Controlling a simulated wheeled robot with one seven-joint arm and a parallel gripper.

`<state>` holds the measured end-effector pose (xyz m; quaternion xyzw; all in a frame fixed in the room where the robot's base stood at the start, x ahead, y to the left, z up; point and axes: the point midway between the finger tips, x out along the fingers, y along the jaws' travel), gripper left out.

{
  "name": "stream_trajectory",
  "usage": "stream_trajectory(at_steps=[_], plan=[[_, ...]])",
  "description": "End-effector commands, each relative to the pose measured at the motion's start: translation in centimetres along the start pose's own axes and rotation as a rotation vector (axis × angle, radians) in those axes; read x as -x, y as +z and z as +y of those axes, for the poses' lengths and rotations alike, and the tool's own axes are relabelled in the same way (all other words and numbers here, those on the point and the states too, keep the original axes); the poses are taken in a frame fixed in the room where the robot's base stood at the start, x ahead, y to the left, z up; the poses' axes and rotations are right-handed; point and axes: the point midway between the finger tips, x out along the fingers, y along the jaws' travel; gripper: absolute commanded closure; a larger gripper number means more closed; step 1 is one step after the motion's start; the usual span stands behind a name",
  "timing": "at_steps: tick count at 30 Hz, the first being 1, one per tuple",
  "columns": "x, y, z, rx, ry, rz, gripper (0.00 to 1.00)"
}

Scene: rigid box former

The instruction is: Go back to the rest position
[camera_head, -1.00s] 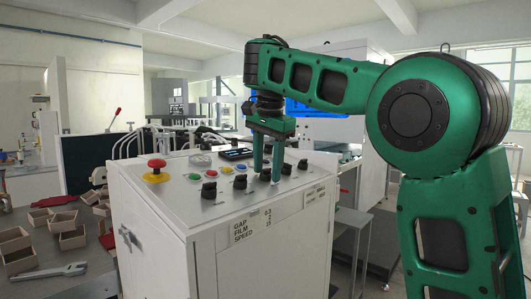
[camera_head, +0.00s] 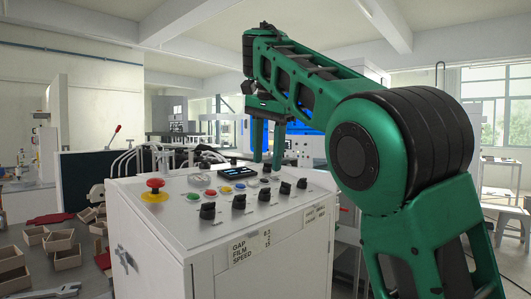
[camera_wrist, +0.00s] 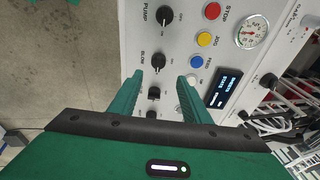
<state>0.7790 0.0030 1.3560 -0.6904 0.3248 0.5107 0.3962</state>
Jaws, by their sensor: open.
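My gripper (camera_head: 267,145) is open, its two green fingers pointing down above the back right part of the white control cabinet (camera_head: 160,240). Nothing is between the fingers. A small dark display (camera_wrist: 222,88) lies to the right of the fingers. The fingers look clear of the panel, though the exact gap is hard to tell.
A red mushroom button (camera_head: 154,188) stands at the panel's left. Several black knobs, one of them here (camera_head: 208,210), line its front. A grey table (camera_head: 85,280) at left holds open boxes (camera_head: 66,256) and a wrench (camera_head: 55,290). Air above the cabinet is free.

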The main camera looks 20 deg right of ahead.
Motion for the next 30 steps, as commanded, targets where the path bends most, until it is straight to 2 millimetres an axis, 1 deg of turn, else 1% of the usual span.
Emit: stream_trajectory(at_steps=[3, 7, 20, 22, 23, 26, 29, 30], plan=[[1.1, -0.1, 0.0, -0.003, -0.001, 0.001, 0.57], [1.7, -0.1, 0.0, -0.001, 0.0, 0.001, 0.57], [1.7, -0.1, 0.1, -0.002, 0.001, 0.0, 0.57], [1.5, -0.5, 0.4, -0.003, 0.005, -0.002, 0.57], [1.2, -0.9, 0.7, -0.004, 0.01, -0.004, 0.57], [-0.3, -3.1, 2.8, -0.001, 0.034, -0.016, 0.57], [-2.8, -6.2, 6.5, 0.016, 0.072, -0.039, 0.57], [-4.0, -7.3, 8.3, 0.027, 0.087, -0.05, 0.57]])
